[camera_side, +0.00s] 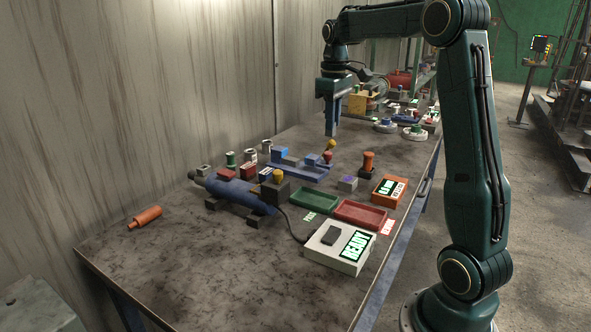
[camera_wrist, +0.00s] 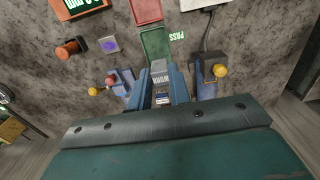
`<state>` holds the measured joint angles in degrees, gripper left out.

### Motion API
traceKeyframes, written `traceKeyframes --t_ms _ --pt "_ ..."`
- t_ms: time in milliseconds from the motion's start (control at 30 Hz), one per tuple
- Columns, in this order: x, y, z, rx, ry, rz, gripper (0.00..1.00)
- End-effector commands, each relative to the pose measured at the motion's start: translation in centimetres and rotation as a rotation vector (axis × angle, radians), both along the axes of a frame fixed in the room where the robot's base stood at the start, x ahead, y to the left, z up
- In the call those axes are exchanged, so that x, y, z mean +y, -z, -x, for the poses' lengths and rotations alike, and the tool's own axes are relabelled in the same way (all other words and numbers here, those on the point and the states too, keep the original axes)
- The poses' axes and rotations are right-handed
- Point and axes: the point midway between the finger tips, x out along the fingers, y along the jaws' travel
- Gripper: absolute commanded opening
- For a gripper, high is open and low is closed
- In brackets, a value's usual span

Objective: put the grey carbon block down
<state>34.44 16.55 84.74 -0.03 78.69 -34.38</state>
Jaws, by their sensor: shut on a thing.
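My gripper (camera_side: 331,131) hangs above the far part of the bench, fingers pointing down, near the blue fixture (camera_side: 303,170). In the wrist view its blue fingers (camera_wrist: 161,84) close on a small grey block (camera_wrist: 160,78) with pale lettering, which I take to be the grey carbon block. The fingers hide its sides, and I cannot make it out in the side view. The green tray (camera_side: 315,203) and red tray (camera_side: 361,214) are empty on the bench. The green tray also shows in the wrist view (camera_wrist: 156,42), beyond the fingertips.
A blue tool (camera_side: 235,194) lies on dark supports, left of the fixture. An orange box (camera_side: 389,190) stands to the right. An orange handle (camera_side: 145,217) lies front left. The front bench is mostly clear.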

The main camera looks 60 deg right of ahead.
Motion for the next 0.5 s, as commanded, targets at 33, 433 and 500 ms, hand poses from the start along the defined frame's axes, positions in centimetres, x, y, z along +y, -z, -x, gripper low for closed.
traceKeyframes --t_ms 33,433,500 --pt "-0.5 0.3 1.4 0.002 0.006 -0.001 0.0" --pt "-2.3 2.8 8.8 0.0 0.001 0.0 0.0" --pt "-2.3 3.0 9.3 0.0 0.001 0.0 0.0"
